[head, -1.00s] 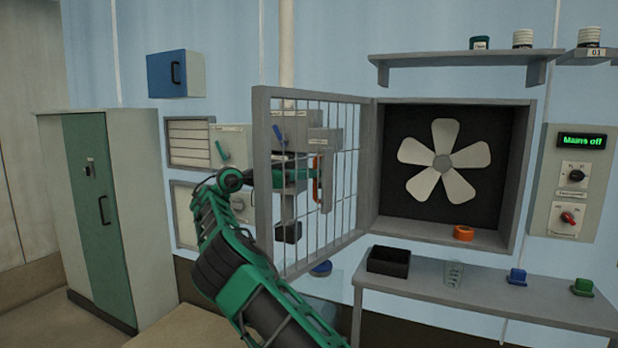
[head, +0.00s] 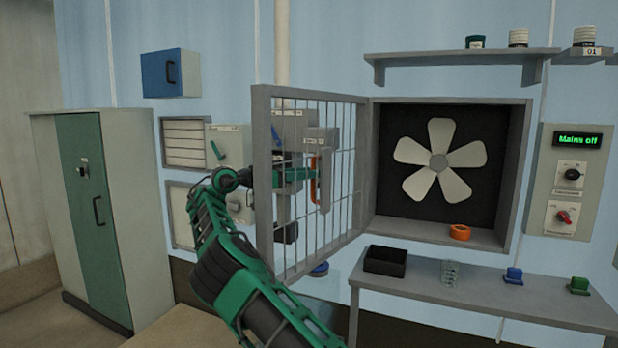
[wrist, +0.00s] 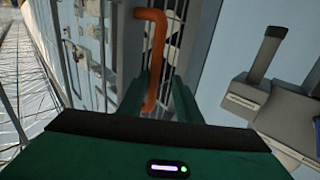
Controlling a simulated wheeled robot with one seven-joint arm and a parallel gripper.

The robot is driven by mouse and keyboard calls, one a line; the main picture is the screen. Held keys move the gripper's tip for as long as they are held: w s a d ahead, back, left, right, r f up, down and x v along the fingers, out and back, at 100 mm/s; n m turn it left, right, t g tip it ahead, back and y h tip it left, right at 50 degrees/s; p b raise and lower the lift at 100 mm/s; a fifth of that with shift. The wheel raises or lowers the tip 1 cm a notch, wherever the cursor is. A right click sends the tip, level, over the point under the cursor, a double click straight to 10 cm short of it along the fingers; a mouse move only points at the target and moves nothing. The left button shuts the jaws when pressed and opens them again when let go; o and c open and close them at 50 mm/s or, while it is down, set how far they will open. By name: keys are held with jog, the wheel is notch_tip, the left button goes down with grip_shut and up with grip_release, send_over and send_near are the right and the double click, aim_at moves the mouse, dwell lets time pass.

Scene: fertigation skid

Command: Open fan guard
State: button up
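The fan guard (head: 262,190) is a grey barred door hinged at the left side of the fan box (head: 520,170). It stands swung wide open to the left, leaving the white fan (head: 438,161) uncovered. Its orange handle (head: 314,180) shows through the bars. In the wrist view the handle (wrist: 151,50) runs between the two dark green fingers of my gripper (wrist: 160,88). Some gap seems to show beside the handle, but whether the fingers press on it is unclear. In the head view my gripper (head: 300,174) is behind the bars, partly hidden.
An orange ring (head: 460,232) lies in the fan box. Below is a shelf (head: 480,287) with a black tray (head: 386,262). Grey wall units (head: 320,142) sit close behind the guard. A panel (head: 545,215) reads "Mains off". A tall cabinet (head: 140,200) stands left.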

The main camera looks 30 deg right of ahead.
jog(key=shift+a, duration=0.1)
jog(key=w+a, duration=0.1)
jog(key=a, duration=0.9)
jog(key=shift+a, duration=0.35)
jog(key=shift+d, duration=0.1)
